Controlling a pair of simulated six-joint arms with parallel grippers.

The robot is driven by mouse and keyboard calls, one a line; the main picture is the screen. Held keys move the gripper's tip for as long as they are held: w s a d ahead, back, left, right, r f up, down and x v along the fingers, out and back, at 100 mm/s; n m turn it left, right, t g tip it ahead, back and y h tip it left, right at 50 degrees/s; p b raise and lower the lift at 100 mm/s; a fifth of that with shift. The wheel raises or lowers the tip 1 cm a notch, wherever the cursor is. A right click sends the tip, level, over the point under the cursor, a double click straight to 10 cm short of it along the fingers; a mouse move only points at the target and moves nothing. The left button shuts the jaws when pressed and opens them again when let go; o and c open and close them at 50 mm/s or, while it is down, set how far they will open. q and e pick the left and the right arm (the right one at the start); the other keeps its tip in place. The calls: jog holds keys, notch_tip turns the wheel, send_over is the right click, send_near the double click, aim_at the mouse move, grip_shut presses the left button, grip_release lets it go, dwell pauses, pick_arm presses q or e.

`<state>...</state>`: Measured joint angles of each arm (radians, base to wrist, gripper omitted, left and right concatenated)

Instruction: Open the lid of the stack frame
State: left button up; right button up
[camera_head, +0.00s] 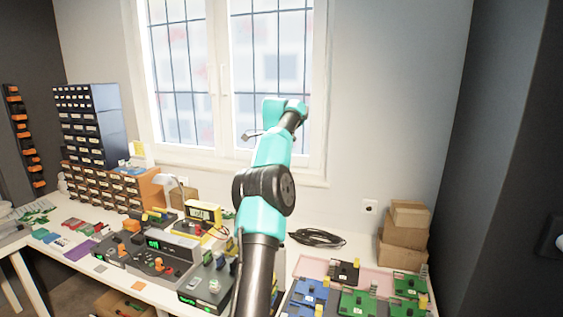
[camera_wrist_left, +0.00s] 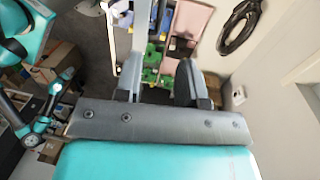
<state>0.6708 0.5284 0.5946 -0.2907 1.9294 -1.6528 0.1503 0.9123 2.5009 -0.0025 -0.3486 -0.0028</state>
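I cannot make out with certainty which thing is the stack frame or its lid. Pink trays (camera_head: 372,279) with green, blue and black boards lie on the table at the lower right. They also show in the left wrist view (camera_wrist_left: 187,18). My left gripper (camera_head: 248,135) is raised in front of the window, well above the table. In the left wrist view my left gripper (camera_wrist_left: 160,78) has its fingers apart with nothing between them. Green boards (camera_wrist_left: 151,58) show far behind the fingers. My right gripper is not clearly seen.
Grey control units (camera_head: 150,258) and a yellow meter (camera_head: 203,212) stand on the middle of the table. A drawer cabinet (camera_head: 92,122) stands at the left. A coiled black cable (camera_head: 317,238) lies near the wall. Cardboard boxes (camera_head: 404,235) are stacked at the right.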

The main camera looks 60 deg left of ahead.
pick_arm(q)
jog(key=shift+r, duration=0.45)
dwell(0.3)
